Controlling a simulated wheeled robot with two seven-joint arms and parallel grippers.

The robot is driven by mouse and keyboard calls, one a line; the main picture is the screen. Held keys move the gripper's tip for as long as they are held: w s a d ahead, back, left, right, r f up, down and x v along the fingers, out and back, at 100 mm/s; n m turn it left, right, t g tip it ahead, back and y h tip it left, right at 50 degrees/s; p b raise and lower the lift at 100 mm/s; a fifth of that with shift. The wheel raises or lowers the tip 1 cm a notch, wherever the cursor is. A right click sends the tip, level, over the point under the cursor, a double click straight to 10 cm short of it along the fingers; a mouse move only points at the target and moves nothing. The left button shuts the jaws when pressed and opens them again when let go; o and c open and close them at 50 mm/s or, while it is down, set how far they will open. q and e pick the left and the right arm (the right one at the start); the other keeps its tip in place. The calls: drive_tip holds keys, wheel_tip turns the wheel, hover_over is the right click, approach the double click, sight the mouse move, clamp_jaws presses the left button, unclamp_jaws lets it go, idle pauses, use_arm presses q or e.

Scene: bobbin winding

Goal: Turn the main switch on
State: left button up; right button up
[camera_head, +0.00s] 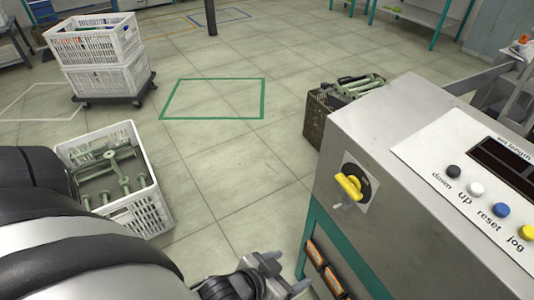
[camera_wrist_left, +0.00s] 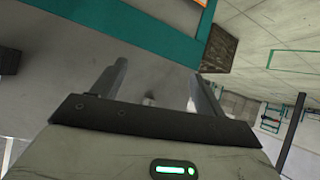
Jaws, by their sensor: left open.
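The main switch has a yellow handle (camera_head: 350,185) on a round black base, on a light plate on the near side of the grey machine (camera_head: 400,125). The handle sits tilted. My left gripper (camera_head: 278,284) is at the bottom of the head view, below and left of the switch and apart from it. In the left wrist view its two fingers (camera_wrist_left: 158,88) are spread with a gap between them and hold nothing. The switch is not recognizable in the wrist view. My right gripper does not show.
A control panel (camera_head: 470,170) with several buttons tops the machine. Its teal leg (camera_head: 309,240) stands near my gripper. A white crate (camera_head: 150,205) of bobbins is on the floor at left, and a brown crate (camera_head: 317,118) stands behind the machine. The floor between is clear.

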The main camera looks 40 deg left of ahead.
use_arm(q)
drive_tip(key=w+a+r+n+t+h, duration=0.1)
drive_tip(key=w+r+n+t+h, duration=0.15)
drive_tip(key=w+r+n, duration=0.35)
drive_tip(key=n+t+h+b, duration=0.15)
drive_tip(key=n+t, duration=0.25)
drive_tip(key=n, duration=0.5)
approach(344, 189)
drive_tip(key=shift+g+h, duration=0.25)
drive_tip(key=shift+h, duration=0.05)
drive_tip(key=b+x, duration=0.3)
drive_tip(key=x, duration=0.5)
drive_tip(key=shift+w+a, duration=0.15)
drive_tip(key=shift+w, duration=0.05)
drive_tip(key=shift+r, duration=0.15)
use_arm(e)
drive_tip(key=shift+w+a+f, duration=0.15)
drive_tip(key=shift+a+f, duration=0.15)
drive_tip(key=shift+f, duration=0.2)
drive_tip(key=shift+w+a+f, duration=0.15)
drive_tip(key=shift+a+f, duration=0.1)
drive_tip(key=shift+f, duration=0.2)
use_arm(q)
drive_tip(key=shift+w, duration=0.15)
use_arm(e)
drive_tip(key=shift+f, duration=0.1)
